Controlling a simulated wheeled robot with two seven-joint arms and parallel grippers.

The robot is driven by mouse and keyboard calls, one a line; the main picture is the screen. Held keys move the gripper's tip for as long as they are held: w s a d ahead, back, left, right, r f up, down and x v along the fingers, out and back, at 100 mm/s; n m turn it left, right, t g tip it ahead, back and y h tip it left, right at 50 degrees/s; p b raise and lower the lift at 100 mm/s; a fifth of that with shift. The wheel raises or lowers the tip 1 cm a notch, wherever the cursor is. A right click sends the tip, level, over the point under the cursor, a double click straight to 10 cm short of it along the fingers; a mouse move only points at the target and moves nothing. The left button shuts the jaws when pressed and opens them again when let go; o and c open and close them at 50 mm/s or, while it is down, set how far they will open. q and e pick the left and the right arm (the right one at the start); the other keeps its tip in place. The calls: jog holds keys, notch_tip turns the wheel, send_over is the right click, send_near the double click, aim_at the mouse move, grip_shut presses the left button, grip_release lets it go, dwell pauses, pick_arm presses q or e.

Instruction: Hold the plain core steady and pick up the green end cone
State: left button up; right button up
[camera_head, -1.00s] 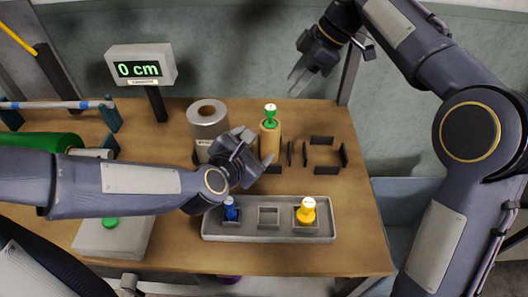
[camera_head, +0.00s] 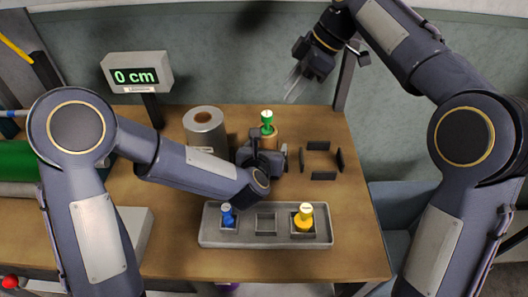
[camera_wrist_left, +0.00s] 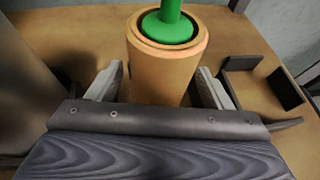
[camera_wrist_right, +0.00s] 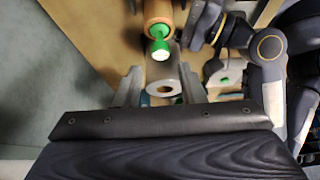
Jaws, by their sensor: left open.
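The plain core (camera_head: 270,143) is a tan tube standing upright on the table, its lower part hidden by my left gripper in the head view. The green end cone (camera_head: 267,120) sits in its top, with its pale-tipped knob up. My left gripper (camera_head: 267,158) is open, low at the core's near side. In the left wrist view its fingers stand on both sides of the core (camera_wrist_left: 160,75), with small gaps showing. My right gripper (camera_head: 293,87) is open and empty, above and behind the core. The right wrist view shows the green cone (camera_wrist_right: 160,44) beyond its fingers.
A foil roll (camera_head: 205,128) stands left of the core. Dark low brackets (camera_head: 323,142) stand to its right. In front, a grey tray (camera_head: 265,241) holds a blue cone (camera_head: 228,213) and a yellow cone (camera_head: 304,217); its middle slot is empty. A display (camera_head: 135,77) reads 0 cm.

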pick_arm(q)
jog(key=shift+w, duration=0.2)
jog(key=shift+c, duration=0.2)
jog(key=c, duration=1)
pick_arm(e)
jog(key=shift+o, duration=0.3)
